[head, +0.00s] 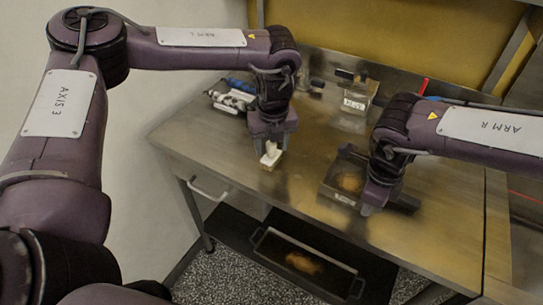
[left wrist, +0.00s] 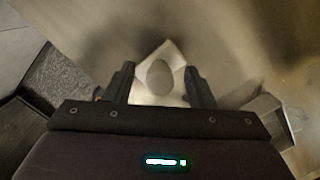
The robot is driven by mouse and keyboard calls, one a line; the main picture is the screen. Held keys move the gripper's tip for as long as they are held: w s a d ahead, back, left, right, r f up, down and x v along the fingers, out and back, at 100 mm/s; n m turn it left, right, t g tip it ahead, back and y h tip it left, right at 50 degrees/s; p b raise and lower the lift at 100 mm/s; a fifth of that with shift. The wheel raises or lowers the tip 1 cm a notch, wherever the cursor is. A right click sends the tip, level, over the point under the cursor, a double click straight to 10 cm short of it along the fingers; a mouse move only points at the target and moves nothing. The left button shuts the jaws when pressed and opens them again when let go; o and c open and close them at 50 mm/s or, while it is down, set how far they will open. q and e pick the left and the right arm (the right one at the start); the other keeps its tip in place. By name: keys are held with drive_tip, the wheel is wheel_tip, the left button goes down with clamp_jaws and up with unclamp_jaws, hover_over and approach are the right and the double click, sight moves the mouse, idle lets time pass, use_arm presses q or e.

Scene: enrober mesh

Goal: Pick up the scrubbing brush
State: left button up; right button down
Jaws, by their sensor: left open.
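A small pale object, apparently the scrubbing brush (head: 268,157), is on the steel table below my left gripper (head: 272,138). In the left wrist view, the brush (left wrist: 172,55) shows as a rounded grey-beige knob over a whitish, angular part. My left gripper (left wrist: 159,88) is open there, with one finger on each side of the knob and no clear contact. Its fingertips are hard to make out in the head view. My right gripper (head: 372,207) hangs beside a metal tray at the right; its fingers are too dark to read.
The metal tray (head: 335,193) holds something brown. Bottles (head: 232,101) lie at the table's back left, and a clear labelled container (head: 358,95) stands at the back. Another tray (head: 335,275) is on the lower shelf. The table (head: 230,155) is bare around the brush.

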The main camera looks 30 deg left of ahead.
use_arm(q)
drive_tip(key=shift+f, duration=0.35)
drive_tip(key=shift+c, duration=0.4)
clamp_jaws()
drive_tip(key=shift+r, duration=0.1)
wheel_tip(320, 180, up, 10)
drive_tip(key=shift+f, duration=0.1)
